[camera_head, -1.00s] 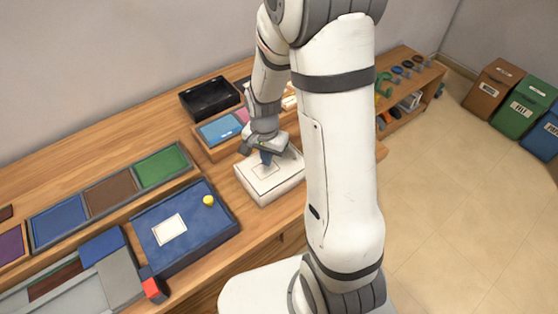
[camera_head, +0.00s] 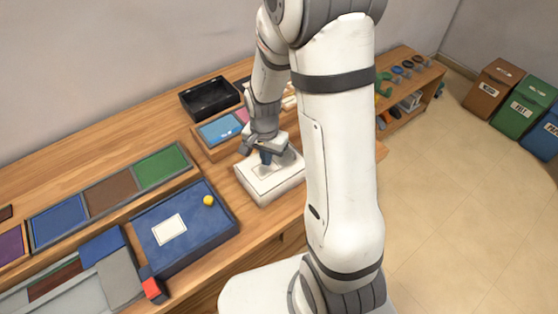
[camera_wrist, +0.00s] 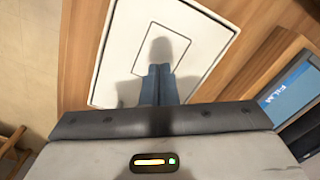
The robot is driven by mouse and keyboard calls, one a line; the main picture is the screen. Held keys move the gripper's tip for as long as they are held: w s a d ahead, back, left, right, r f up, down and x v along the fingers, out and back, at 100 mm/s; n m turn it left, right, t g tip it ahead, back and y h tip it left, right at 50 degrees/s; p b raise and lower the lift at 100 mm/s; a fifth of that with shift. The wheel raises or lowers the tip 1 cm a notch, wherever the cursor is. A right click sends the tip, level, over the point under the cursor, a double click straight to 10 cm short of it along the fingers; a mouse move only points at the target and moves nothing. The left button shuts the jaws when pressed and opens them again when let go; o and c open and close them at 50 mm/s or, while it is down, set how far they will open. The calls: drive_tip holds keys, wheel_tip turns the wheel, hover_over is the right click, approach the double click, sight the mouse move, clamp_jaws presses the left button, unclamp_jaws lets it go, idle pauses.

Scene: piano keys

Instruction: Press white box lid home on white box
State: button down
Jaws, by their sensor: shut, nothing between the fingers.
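The white box (camera_head: 283,194) sits on the wooden bench, partly hidden behind my arm in the head view. Its white lid (camera_head: 258,178) lies on top and also fills the upper middle of the wrist view (camera_wrist: 121,62), with a thin dark outline and a smaller marked rectangle. My gripper (camera_head: 266,160) points down over the lid, fingers together and empty. In the wrist view the blue-grey fingertips (camera_wrist: 160,70) are at the lower edge of the marked rectangle, with a shadow just beyond them. I cannot tell whether they touch the lid.
A tray with blue and pink sections (camera_head: 220,129) stands close behind the box. A black bin (camera_head: 209,99) is farther back.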

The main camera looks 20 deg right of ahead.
drive_tip(key=shift+f+b, duration=0.8)
drive_tip(key=shift+f, duration=0.1)
idle(0.5)
drive_tip(key=shift+r, duration=0.15)
wheel_tip(320, 180, up, 7)
drive_tip(key=p, duration=0.5)
drive_tip(key=shift+r, duration=0.15)
idle(0.4)
drive_tip(key=shift+s, duration=0.1)
idle(0.3)
wheel_tip(320, 180, up, 13)
drive_tip(key=n+t, duration=0.2)
drive_tip(key=n, duration=0.2)
hover_over(267, 168)
drive_tip(key=s, duration=0.6)
drive_tip(key=s+d+r+n+t, duration=0.1)
drive_tip(key=s+r+n, duration=0.3)
drive_tip(key=s+r, duration=0.2)
drive_tip(key=shift+s+d, duration=0.15)
drive_tip(key=shift+s, duration=1.1)
